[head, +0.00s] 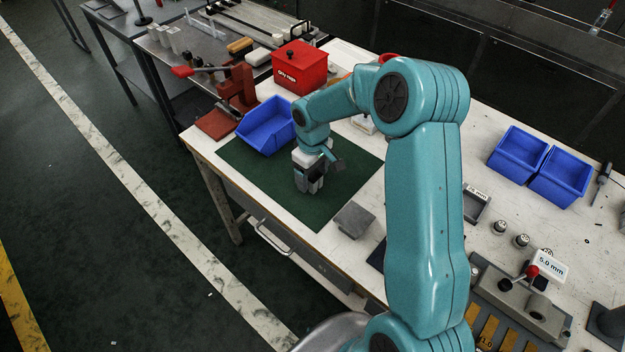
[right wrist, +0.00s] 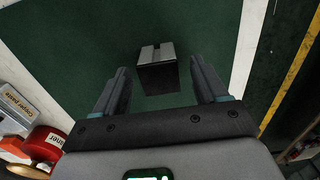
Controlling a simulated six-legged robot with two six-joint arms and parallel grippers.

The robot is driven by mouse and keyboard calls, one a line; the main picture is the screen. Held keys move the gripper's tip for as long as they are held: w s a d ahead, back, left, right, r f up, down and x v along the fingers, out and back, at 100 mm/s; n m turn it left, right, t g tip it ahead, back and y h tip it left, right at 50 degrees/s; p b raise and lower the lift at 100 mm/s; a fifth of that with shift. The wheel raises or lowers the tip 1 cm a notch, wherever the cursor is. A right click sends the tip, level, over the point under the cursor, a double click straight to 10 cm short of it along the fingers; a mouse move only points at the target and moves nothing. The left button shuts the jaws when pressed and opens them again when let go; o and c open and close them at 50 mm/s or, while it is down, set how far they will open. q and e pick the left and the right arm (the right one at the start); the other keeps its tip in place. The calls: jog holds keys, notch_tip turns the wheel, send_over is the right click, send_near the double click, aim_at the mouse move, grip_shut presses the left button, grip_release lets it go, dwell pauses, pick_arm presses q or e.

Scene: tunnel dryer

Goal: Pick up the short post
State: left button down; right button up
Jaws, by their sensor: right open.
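In the right wrist view, a small dark block with a grey, grooved top, which looks like the short post (right wrist: 157,72), stands on the green mat (right wrist: 70,50). My right gripper (right wrist: 160,78) is open, with one finger on each side of the post and a gap showing at both sides. I cannot tell how far down the fingers reach along it. In the head view my right gripper (head: 310,186) points down over the green mat (head: 262,187); the post cannot be told apart from the fingers there. My left gripper is not in view.
A blue bin (head: 266,126) and a red box (head: 300,67) stand behind the gripper. A grey block (head: 354,219) lies at the mat's front right corner. Two blue bins (head: 519,152) (head: 561,178) stand at the right. The mat's left part is clear.

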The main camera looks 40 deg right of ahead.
jog(key=c, duration=1.2)
